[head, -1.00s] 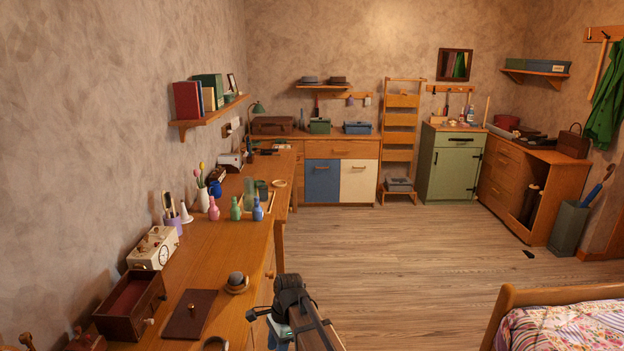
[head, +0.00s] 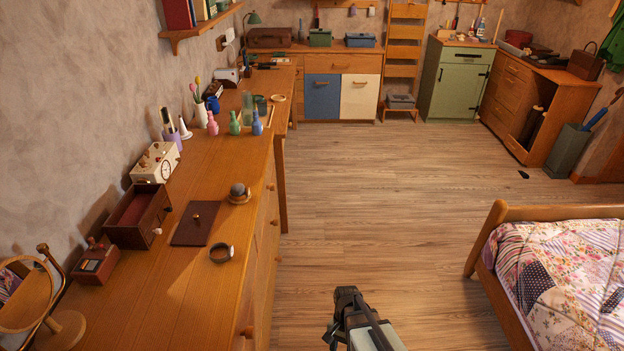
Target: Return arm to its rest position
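My arm (head: 362,322) shows at the bottom middle of the head view, over the wooden floor. It is to the right of the long wooden dresser (head: 180,290) and apart from it. Only a dark upper part and a pale link show. The fingertips cannot be made out, so I cannot tell whether my gripper is open or shut, or whether it holds anything.
The dresser top holds an open brown box (head: 138,217), a dark lid (head: 195,223), a round mirror (head: 27,295) and small bottles (head: 235,123). A bed (head: 560,265) stands at the right. The floor (head: 400,190) between is clear.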

